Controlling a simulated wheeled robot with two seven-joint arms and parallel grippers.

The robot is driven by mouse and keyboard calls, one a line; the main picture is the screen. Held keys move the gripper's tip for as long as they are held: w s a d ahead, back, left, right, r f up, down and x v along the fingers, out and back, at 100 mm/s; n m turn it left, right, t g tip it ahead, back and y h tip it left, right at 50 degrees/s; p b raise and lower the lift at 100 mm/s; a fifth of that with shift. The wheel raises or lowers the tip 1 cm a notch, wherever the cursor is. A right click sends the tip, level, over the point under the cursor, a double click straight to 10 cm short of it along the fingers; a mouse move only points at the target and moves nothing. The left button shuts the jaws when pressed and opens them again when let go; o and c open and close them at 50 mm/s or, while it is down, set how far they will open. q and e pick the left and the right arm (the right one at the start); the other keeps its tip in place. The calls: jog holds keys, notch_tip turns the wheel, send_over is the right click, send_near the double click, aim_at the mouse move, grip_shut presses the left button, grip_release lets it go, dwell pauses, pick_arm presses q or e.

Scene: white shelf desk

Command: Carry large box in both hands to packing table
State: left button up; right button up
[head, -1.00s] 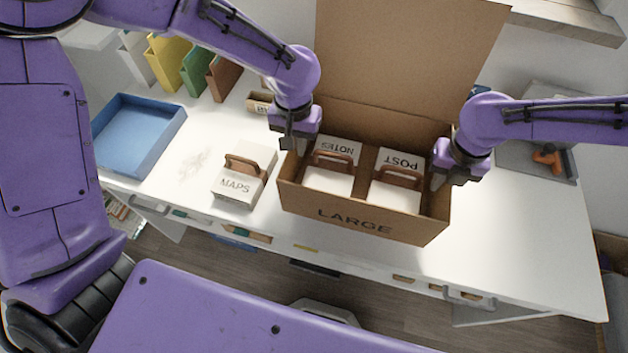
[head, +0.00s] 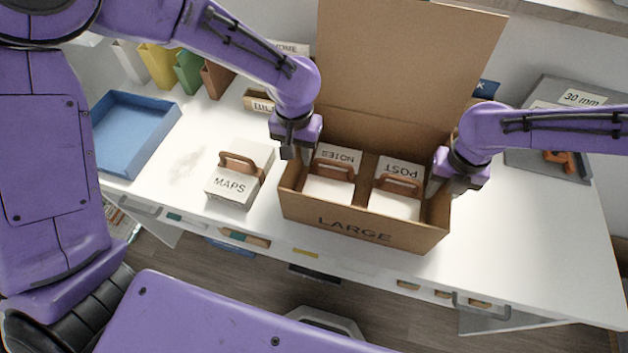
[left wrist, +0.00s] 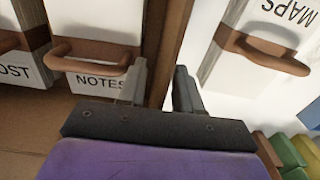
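The open cardboard large box (head: 300,205), marked LARGE, is on the white desk with its lid (head: 410,60) raised at the back. It holds a white NOTES case (head: 328,188) and a white POST case (head: 396,202), each with a brown handle. My left gripper (head: 296,150) is at the box's left wall. The packing table cannot be identified.
A white MAPS case (head: 232,192) stands left of the box, apart from it. A blue tray (head: 130,172) and several coloured files (head: 188,72) are further left. A grey tool tray (head: 575,118) is at the back right. The desk's right front is clear.

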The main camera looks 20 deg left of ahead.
pick_arm(q)
notch_tip(320, 180, up, 12)
jog(key=shift+f, duration=0.1)
pick_arm(e)
jog(key=shift+w+r, duration=0.1)
jog(key=shift+r, duration=0.05)
notch_tip(320, 180, up, 12)
jog(key=shift+f, duration=0.15)
pick_arm(q)
jog(key=shift+r, duration=0.2)
